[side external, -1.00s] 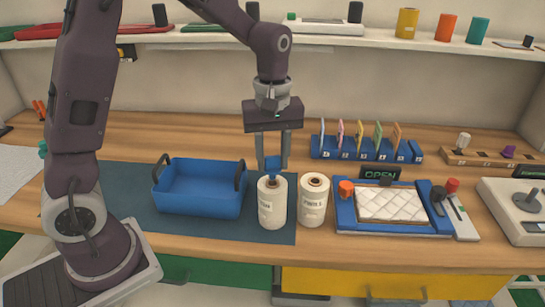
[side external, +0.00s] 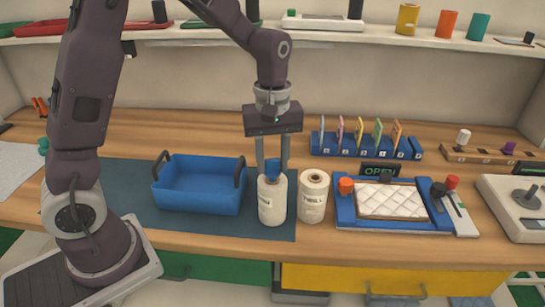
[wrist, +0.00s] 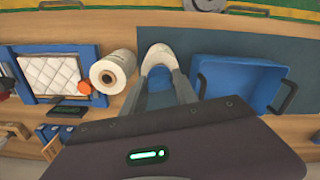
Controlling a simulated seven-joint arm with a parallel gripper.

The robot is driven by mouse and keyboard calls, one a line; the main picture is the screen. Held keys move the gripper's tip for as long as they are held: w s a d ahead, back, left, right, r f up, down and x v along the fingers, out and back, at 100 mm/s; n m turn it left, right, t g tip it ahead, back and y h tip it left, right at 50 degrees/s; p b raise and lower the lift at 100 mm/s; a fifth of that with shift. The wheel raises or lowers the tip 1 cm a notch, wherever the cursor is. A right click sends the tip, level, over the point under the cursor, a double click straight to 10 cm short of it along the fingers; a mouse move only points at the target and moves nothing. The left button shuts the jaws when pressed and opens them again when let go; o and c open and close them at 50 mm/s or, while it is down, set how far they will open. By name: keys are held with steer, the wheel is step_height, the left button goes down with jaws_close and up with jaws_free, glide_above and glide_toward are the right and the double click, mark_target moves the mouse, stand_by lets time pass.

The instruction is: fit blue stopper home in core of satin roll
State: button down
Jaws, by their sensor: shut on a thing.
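The blue stopper (side external: 272,170) is held between the fingers of my gripper (side external: 272,174). It sits at the top of the left white roll (side external: 272,204), over its core. The roll stands upright and its label is too small to read surely. How deep the stopper sits in the core cannot be told. In the wrist view, my gripper (wrist: 161,72) reaches over the top of the same roll (wrist: 157,55), with blue showing between the fingers. A second white roll (side external: 313,200) stands upright just to the right, its core open.
A blue basket (side external: 199,190) with dark handles stands left on the dark mat (side external: 125,190). Right are a blue-framed tray with a quilted white pad (side external: 391,201), an orange knob (side external: 346,186) and a lit "OPEN" sign (side external: 380,170). A blue card rack (side external: 365,150) stands behind.

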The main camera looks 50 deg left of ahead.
mark_target(273, 159)
steer(key=shift+f, duration=0.95)
steer(key=c, duration=0.9)
jaws_free()
step_height(273, 159, up, 7)
steer(key=shift+f, duration=0.15)
